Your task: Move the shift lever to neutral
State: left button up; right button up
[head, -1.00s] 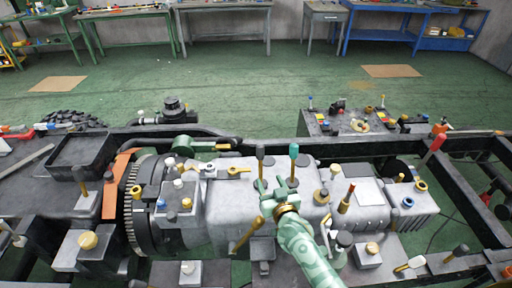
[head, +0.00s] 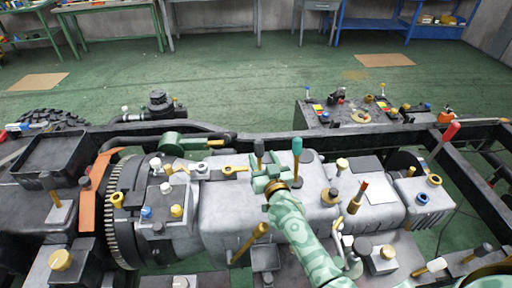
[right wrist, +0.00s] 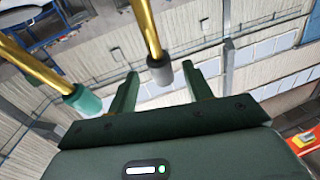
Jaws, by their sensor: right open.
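Two upright levers stand on the grey gearbox housing (head: 222,210), one with a dark grey knob (head: 259,148) and one with a teal knob (head: 297,147). I cannot tell from the frames which one is the shift lever. My right gripper (head: 267,172) is open and empty, just in front of the grey-knobbed lever and left of the teal one. In the right wrist view the grey knob (right wrist: 160,71) shows in the gap between the two fingers (right wrist: 163,92), with no grip on it. The teal knob (right wrist: 82,99) lies outside the left finger. My left gripper is not in view.
Yellow-handled levers, such as one in front (head: 250,242), and a copper-coloured post (head: 358,196) stand close to my right arm. The black chassis rail (head: 400,138) runs behind the housing. A block with small controls (head: 350,115) sits behind it; green floor lies beyond.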

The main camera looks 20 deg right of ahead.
aim_at(257, 146)
jog(key=w+b, duration=0.3)
jog(key=w, duration=0.2)
jog(key=shift+w+d+f+b, duration=0.15)
jog(key=shift+w+b, duration=0.05)
jog(key=shift+b, duration=0.15)
jog(key=shift+w, duration=0.5)
jog(key=shift+s+r, duration=0.1)
jog(key=shift+r, duration=0.15)
